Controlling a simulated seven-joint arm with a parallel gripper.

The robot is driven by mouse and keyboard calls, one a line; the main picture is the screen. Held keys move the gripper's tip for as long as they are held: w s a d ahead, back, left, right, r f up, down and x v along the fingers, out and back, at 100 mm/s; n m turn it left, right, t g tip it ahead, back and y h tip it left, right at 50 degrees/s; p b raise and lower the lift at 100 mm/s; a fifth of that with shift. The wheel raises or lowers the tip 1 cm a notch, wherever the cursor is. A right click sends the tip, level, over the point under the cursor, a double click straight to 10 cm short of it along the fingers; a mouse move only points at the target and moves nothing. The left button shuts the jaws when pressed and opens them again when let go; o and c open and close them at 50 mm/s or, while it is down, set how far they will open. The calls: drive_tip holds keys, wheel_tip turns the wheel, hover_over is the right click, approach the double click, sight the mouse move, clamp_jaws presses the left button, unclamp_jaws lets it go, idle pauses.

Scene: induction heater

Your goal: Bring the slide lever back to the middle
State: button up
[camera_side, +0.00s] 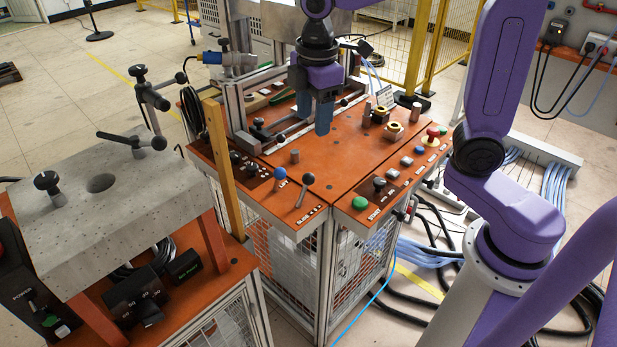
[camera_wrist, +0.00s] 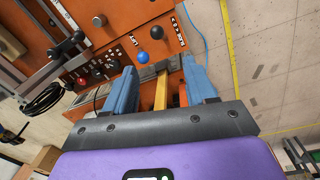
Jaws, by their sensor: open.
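The slide lever (camera_side: 308,179) is a thin metal rod with a dark ball knob, near the front corner of the orange console, beside the SLIDE label. In the side view its rod leans, with the knob up and to the right of its foot. The dark knob (camera_wrist: 155,32) also shows in the wrist view. The lift lever (camera_side: 279,173) with a blue ball knob stands just left of it; its blue knob (camera_wrist: 142,57) is nearer my fingers in the wrist view. My gripper (camera_side: 314,118) is open and empty above the console, behind and apart from both levers.
The orange console (camera_side: 345,155) has an open stretch below my gripper. Several buttons and a red mushroom button (camera_side: 432,131) line its right side. A wooden post (camera_side: 224,165) rises at its left edge. A grey block (camera_side: 115,215) with handles stands at the left.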

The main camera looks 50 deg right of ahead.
sight(309, 174)
drive_tip(key=f, duration=0.5)
drive_tip(key=w+f, duration=0.1)
drive_tip(key=f, duration=1.1)
drive_tip(key=shift+w+d+f, duration=0.1)
drive_tip(key=shift+w+d, duration=0.15)
drive_tip(key=shift+w, duration=0.1)
drive_tip(key=shift+c, duration=0.3)
clamp_jaws()
